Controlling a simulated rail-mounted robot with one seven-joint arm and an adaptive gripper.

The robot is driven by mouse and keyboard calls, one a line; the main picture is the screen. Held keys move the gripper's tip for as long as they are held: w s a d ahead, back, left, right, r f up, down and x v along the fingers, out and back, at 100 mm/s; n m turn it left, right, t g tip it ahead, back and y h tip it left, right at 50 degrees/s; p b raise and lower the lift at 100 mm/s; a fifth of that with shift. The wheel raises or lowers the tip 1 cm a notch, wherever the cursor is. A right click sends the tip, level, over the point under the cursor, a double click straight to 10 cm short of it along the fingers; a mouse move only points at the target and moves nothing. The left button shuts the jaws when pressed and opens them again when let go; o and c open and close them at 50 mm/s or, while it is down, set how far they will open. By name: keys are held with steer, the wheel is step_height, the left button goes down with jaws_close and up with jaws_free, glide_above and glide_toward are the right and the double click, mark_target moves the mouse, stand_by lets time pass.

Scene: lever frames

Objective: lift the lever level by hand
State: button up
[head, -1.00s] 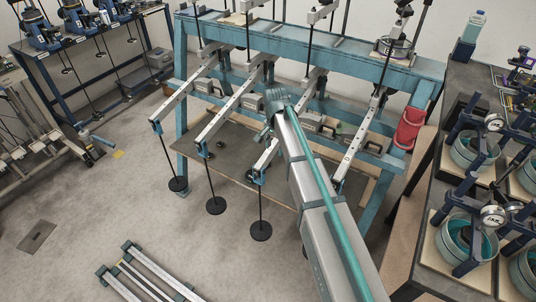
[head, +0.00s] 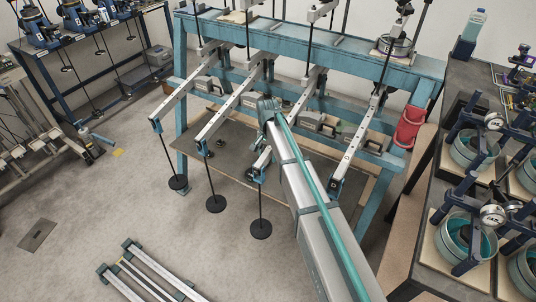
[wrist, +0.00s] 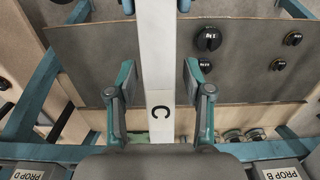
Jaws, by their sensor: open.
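The white lever marked C (wrist: 157,100) runs up the middle of the wrist view, and its near end also shows in the head view (head: 263,158) beside my arm. My gripper (wrist: 158,82) is open, with one teal-and-grey finger on each side of the lever. A narrow gap shows between the lever and each finger; whether the pads touch it lower down I cannot tell. In the head view my gripper (head: 268,108) is over the lever, seen mostly from behind. A rod with a black disc weight (head: 261,229) hangs from the lever's near end.
Neighbouring levers (head: 228,113) slope down from the blue frame (head: 300,45) on both sides of my arm. Labels for prop D (wrist: 38,172) and prop B (wrist: 283,172) flank the gripper. A red bucket (head: 409,127) hangs at the right.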

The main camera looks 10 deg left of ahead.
steer(key=shift+f, duration=0.65)
jaws_close()
steer(key=shift+r, duration=0.15)
